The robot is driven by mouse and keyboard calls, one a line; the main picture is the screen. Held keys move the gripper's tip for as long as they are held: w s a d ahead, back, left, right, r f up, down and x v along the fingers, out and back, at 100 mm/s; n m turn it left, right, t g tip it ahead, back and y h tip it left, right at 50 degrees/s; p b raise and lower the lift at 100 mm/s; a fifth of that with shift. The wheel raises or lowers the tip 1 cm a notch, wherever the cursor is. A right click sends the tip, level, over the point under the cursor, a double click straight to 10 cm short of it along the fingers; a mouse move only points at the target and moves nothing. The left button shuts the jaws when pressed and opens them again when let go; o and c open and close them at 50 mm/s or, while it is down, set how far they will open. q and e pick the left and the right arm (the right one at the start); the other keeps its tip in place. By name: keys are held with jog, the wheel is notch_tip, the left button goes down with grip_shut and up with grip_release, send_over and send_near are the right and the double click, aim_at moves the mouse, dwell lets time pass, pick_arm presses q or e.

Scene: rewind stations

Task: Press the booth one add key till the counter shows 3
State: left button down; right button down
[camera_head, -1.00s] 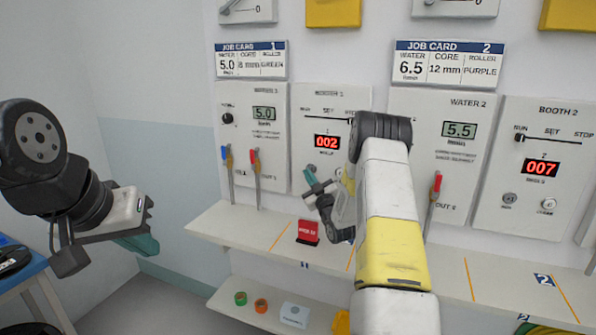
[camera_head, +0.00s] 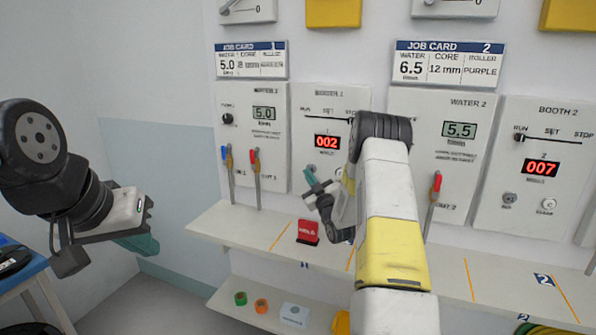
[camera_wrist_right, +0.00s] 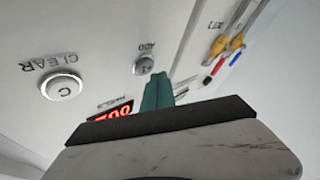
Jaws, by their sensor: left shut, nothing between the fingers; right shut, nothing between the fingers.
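The booth one panel (camera_head: 359,101) hangs on the wall, and its red counter (camera_head: 327,141) reads 002. In the right wrist view the counter (camera_wrist_right: 110,111) is upside down and partly covered by my gripper. The round grey add key (camera_wrist_right: 143,65) is just beyond the tips of my right gripper (camera_wrist_right: 157,82). The larger clear key (camera_wrist_right: 62,85) is to its left. In the head view my right gripper (camera_head: 309,177) is shut and empty, in front of the panel's lower part. Contact with the key cannot be told. My left gripper (camera_head: 146,245) is shut and empty, away from the panels.
A shelf (camera_head: 235,222) runs below the panels, with a red card (camera_head: 308,231) standing on it. Valve levers (camera_head: 255,170) stick out left of booth one. The booth two panel (camera_head: 570,200) shows 007. A lower shelf holds rolls (camera_head: 261,305).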

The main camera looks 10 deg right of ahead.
jog(key=shift+w+d, duration=0.25)
jog(key=shift+w, duration=0.1)
jog(key=shift+w+d, duration=0.25)
jog(key=shift+w, duration=0.1)
dwell(0.7)
dwell(0.4)
jog(key=shift+s+a, duration=0.45)
jog(key=shift+s, duration=0.25)
jog(key=s+a, duration=0.1)
jog(key=s, duration=0.1)
jog(key=s+a, duration=0.2)
jog(key=shift+d, duration=0.1)
dwell(0.6)
